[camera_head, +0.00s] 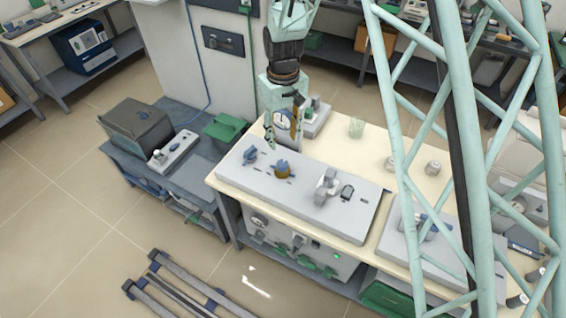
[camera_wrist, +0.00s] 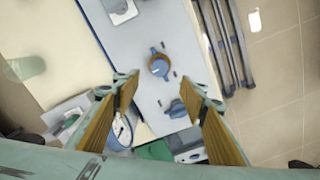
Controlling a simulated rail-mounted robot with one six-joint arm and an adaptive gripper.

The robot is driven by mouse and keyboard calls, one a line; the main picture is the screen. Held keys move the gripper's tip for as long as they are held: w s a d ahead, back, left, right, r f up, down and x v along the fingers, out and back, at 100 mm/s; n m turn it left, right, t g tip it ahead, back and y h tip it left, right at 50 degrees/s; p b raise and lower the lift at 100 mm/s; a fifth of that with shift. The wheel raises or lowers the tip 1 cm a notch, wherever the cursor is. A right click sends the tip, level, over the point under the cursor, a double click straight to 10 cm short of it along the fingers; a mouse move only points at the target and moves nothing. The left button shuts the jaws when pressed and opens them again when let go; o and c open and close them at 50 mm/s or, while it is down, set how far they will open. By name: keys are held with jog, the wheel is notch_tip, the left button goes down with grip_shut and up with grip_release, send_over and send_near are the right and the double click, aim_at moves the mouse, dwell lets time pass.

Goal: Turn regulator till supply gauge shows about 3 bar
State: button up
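A light grey panel (camera_head: 315,190) lies on the cream bench and carries two blue knobs. One knob has a brown round centre (camera_head: 283,170); in the wrist view this knob (camera_wrist: 159,66) sits just beyond my fingertips, between their lines. The other, plain blue knob (camera_head: 250,157) is to its left; in the wrist view this knob (camera_wrist: 178,107) lies between my fingers. Which one is the regulator is not marked legibly. A round white-faced gauge (camera_head: 282,120) stands behind the panel; its reading is too small to tell. My gripper (camera_wrist: 163,88) is open and empty above the panel.
A clear green beaker (camera_head: 356,126) and small jars (camera_head: 432,168) stand on the bench. A dark box (camera_head: 137,124) and green box (camera_head: 225,128) are on the left bench. Green lattice bars cross the right side.

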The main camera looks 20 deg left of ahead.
aim_at(283, 164)
jog(key=shift+f, duration=0.1)
jog(key=shift+f+p, duration=0.5)
jog(key=shift+f, duration=6.3)
jog(key=c, duration=0.9)
jog(key=shift+o, duration=0.2)
jog(key=shift+b, duration=0.5)
